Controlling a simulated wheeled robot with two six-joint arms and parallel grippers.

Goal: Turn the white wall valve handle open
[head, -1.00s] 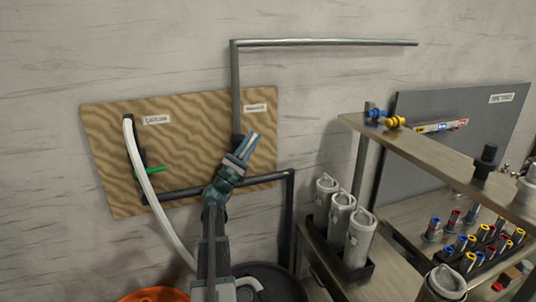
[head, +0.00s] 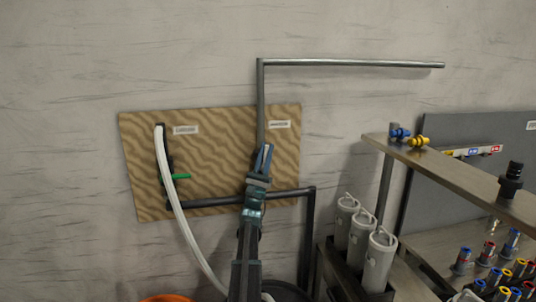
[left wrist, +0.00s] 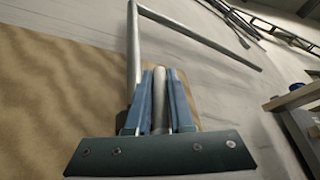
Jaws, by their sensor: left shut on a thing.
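My left gripper (head: 266,157) is in front of the right part of the tan board (head: 225,150), beside the grey vertical pipe (head: 261,100). Its blue fingers point up and lean slightly right. In the left wrist view the left gripper (left wrist: 164,98) is shut on the white valve handle (left wrist: 159,88), a pale bar between its two fingers. In the head view the handle and valve body are hidden behind the gripper. My right gripper is not in view.
A white hose (head: 171,190) hangs on the board's left, near a green lever (head: 180,177). A dark pipe (head: 290,193) runs along the board's lower edge. Grey canisters (head: 379,262) and a metal shelf (head: 450,168) stand to the right.

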